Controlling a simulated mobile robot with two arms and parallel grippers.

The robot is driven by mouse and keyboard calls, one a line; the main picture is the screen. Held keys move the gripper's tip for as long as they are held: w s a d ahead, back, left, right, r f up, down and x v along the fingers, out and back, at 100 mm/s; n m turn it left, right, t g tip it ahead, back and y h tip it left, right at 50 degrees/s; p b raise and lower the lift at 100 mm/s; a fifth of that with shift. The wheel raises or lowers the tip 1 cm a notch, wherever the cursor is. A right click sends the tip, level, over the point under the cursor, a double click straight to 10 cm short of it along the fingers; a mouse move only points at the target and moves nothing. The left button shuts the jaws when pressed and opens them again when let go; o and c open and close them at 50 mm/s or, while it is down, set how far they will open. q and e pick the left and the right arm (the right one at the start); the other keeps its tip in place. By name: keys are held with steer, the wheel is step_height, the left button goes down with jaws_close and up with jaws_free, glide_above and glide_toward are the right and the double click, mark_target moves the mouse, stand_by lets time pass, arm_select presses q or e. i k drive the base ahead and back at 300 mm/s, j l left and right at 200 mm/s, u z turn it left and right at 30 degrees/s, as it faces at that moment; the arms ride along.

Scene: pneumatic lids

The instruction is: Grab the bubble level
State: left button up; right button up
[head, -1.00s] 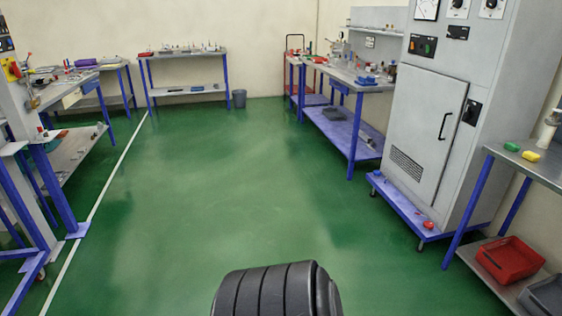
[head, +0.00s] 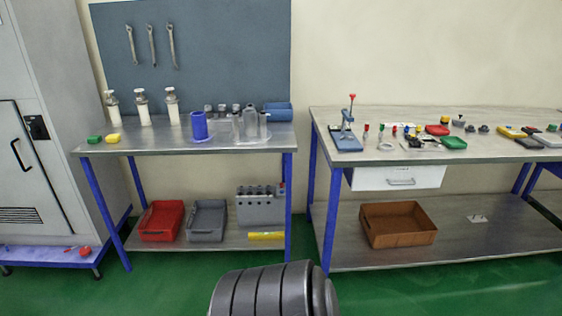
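A long yellow bar (head: 266,236) lies on the lower shelf of the left bench, near its front right corner. It may be the bubble level, but it is too small to tell for sure. Small yellow pieces (head: 113,138) also lie on the bench top, and I cannot make out a vial on any of them. Neither of my grippers is in view. Only a dark rounded part of my own body shows at the bottom middle.
The left bench (head: 180,145) holds bottles and a blue cup (head: 199,127). Below are a red bin (head: 161,221), a grey bin (head: 206,221) and a grey rack (head: 260,206). The right bench (head: 400,155) carries small parts above a brown bin (head: 398,224). Green floor lies in front.

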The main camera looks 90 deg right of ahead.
mark_target(272, 235)
steer(key=z, duration=2.45)
steer(key=i+z, duration=0.2)
steer(key=k+j, duration=0.05)
steer(key=k, duration=0.05)
